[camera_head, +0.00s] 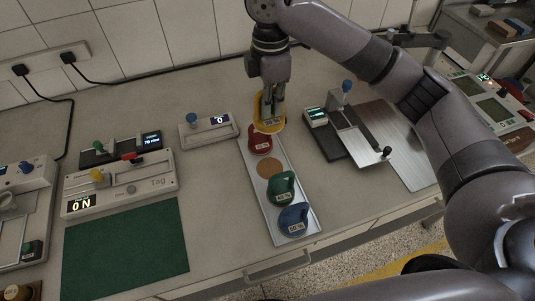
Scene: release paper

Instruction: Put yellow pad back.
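The yellow pad (261,126) is at the far end of the long grey tray (296,178), beyond the red pad. My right gripper (270,110) points down from above and its fingers are at the yellow pad's handle, apparently shut on it. The fingers partly cover the pad, and I cannot tell how high it is. On the tray lie a red pad (260,144), a flat tan disc or round spot (269,167), a green pad (283,192) and a blue pad (294,221). Nothing stands on the tan spot. My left gripper is out of view.
A device with a small display (209,130) stands left of the tray. A larger tester (120,187) and a green mat (126,250) are further left. A device with a metal plate (346,133) stands close to the tray's right. The wall is behind.

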